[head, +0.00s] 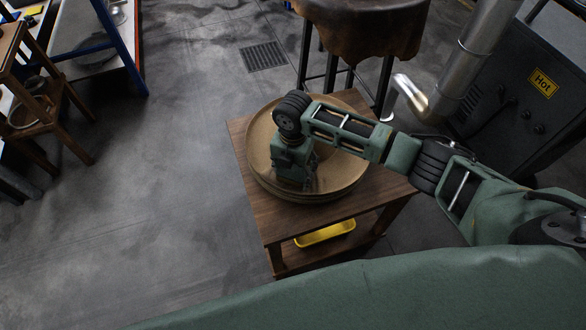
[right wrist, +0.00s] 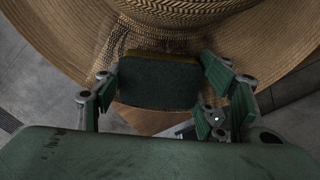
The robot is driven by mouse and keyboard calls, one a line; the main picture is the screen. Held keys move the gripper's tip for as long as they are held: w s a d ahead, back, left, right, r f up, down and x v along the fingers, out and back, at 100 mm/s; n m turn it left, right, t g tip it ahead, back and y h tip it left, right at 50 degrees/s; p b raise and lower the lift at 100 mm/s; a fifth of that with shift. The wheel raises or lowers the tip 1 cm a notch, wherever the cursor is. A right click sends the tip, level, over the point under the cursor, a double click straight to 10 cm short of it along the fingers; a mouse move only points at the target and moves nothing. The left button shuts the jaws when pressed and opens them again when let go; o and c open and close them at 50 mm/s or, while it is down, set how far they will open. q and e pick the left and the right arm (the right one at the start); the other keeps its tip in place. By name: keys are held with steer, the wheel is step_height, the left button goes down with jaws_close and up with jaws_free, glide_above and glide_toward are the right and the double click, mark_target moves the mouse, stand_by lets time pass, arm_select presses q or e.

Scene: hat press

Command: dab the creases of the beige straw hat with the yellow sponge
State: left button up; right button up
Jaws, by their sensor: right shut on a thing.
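The beige straw hat (head: 343,172) lies on a small wooden table in the head view, its brim on what looks like a stack of discs. In the right wrist view its woven brim and crown base (right wrist: 60,30) fill the top. My right gripper (head: 298,181) is over the hat and hides its middle. In the right wrist view, my right gripper (right wrist: 165,80) is shut on the sponge (right wrist: 158,84), with a finger on either side. The sponge shows a dark green face and a thin yellowish top edge. It overlaps the brim near the crown; contact cannot be told. My left gripper is out of view.
The wooden table (head: 262,222) has a lower shelf with a yellow tray (head: 325,233). A leather-topped stand (head: 365,25) is behind it. A dark machine marked "Hot" (head: 520,100) with a metal pipe stands at the right.

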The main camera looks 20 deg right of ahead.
steer(key=shift+s+f+p, duration=0.1)
steer(key=shift+f+p, duration=0.1)
steer(key=shift+p, duration=0.25)
stand_by(2.3)
step_height(320, 180, up, 14)
steer(key=p, duration=1.3)
steer(key=shift+p, duration=0.3)
steer(key=shift+d, duration=0.1)
